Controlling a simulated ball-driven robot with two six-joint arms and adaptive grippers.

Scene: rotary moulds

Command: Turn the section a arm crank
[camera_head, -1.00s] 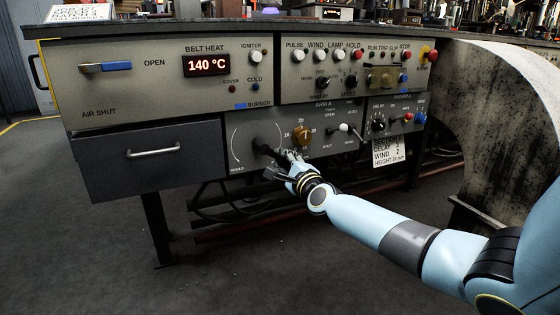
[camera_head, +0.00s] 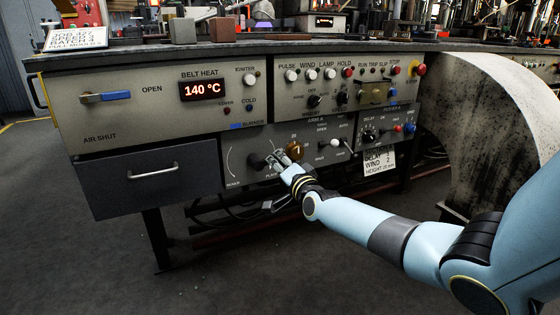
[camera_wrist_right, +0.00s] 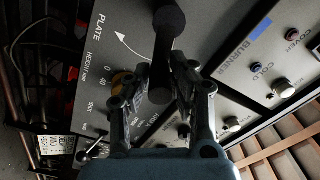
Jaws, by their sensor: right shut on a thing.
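The arm crank is a black crank (camera_head: 257,161) on the grey section A panel (camera_head: 235,177), under the belt heat display. A curved white scale line is printed on the panel around it. In the right wrist view the crank's black arm (camera_wrist_right: 164,47) runs down from a round end at the top to a dark handle between my fingers. My right gripper (camera_head: 277,158) is at the panel, just right of the crank's hub. In its wrist view the right gripper (camera_wrist_right: 160,78) is shut on that handle. My fingers hide part of the handle in the head view. My left gripper is out of view.
A brass knob (camera_head: 294,150) and a white-knobbed lever (camera_head: 335,143) are close to the right of my gripper. A drawer (camera_head: 150,182) is to the left. A worn, curved grey guard (camera_head: 490,120) stands at right. Open floor lies in front.

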